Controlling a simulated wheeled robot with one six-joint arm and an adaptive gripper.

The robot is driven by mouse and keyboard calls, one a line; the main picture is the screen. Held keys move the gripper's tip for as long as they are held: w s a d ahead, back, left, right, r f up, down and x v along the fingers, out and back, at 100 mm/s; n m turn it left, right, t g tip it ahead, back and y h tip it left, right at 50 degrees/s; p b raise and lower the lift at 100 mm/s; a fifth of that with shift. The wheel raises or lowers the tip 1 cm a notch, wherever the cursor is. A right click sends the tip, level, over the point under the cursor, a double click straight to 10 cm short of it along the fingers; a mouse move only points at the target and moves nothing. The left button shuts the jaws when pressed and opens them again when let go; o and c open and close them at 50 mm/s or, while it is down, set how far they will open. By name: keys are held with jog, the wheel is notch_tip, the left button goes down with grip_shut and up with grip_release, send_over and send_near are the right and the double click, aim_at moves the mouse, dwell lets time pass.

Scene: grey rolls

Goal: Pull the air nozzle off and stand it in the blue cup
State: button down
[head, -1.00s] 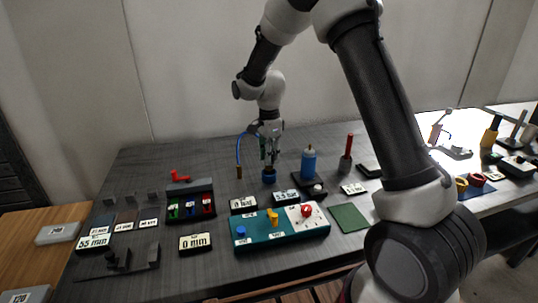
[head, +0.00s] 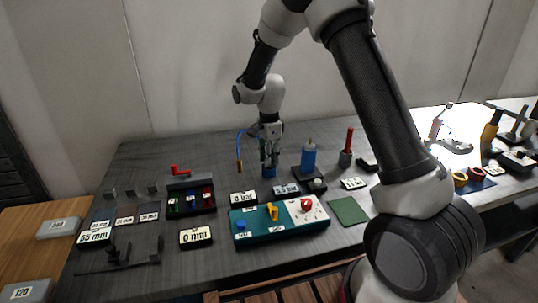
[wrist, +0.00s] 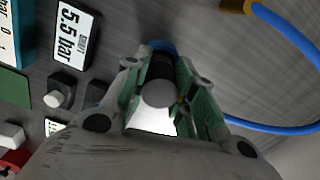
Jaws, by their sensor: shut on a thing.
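My gripper (head: 268,158) points down over the blue cup (head: 269,172) on the grey table. It is shut on the air nozzle, a dark cylinder with a grey round end (wrist: 158,92) between the green-lined fingers in the wrist view. The cup's blue rim (wrist: 160,46) shows just past the nozzle there. The nozzle's lower end is at or in the cup; I cannot tell whether it touches the bottom. The blue hose (head: 238,146) hangs to the left of my gripper, with its brass end (head: 239,167) free.
A blue bottle (head: 308,159) stands on a dark base to the right. A teal panel with knobs (head: 259,228) lies in front, with small display plates behind it. A tray of coloured parts (head: 190,202) is at the left. A green mat (head: 349,211) lies front right.

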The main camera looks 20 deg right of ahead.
jog(key=shift+f, duration=0.35)
jog(key=c, duration=1.1)
grip_release()
notch_tip(320, 180, up, 12)
